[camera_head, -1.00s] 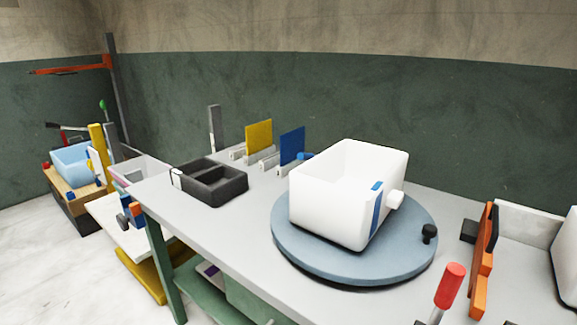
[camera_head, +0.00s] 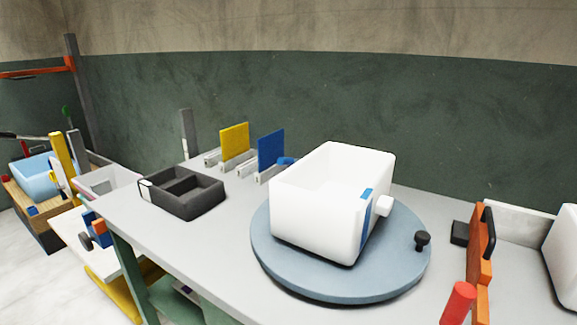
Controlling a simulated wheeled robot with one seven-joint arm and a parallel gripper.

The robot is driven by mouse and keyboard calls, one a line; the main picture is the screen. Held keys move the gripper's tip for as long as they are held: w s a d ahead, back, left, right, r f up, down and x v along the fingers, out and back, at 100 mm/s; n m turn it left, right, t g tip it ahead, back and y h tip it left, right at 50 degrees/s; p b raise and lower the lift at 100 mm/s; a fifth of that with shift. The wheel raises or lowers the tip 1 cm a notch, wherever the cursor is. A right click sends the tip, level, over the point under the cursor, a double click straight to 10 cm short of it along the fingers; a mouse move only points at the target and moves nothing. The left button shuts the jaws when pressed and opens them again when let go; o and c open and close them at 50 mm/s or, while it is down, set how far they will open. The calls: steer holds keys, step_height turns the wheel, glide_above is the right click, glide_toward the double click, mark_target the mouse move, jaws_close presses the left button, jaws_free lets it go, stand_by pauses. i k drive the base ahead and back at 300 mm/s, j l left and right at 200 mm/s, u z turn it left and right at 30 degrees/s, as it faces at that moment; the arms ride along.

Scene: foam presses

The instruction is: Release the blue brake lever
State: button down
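A small blue part (camera_head: 286,161) shows at the far edge of the round blue-grey turntable (camera_head: 290,280), partly hidden behind a white box. It may be the blue brake lever, but its shape and position cannot be made out. The white box (camera_head: 310,205) stands on the turntable, with a blue strip (camera_head: 367,222) and a white knob (camera_head: 384,206) on its near side. A black knob (camera_head: 422,240) stands at the turntable's right rim. My gripper is not in view.
A dark divided tray (camera_head: 183,196) lies left on the grey table (camera_head: 165,238). A yellow panel (camera_head: 234,141) and a blue panel (camera_head: 270,149) stand behind it. At right are an orange upright (camera_head: 478,265) and a red handle (camera_head: 458,303). The table's front left is clear.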

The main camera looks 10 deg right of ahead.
mark_target(280, 161)
steer(key=i+j, duration=0.15)
steer(key=j, duration=0.2)
steer(key=i+j+u, duration=0.1)
steer(key=j, duration=0.3)
steer(key=i+j+u, duration=0.1)
steer(key=j, duration=0.25)
steer(key=i+j, duration=0.2)
steer(key=j, duration=0.15)
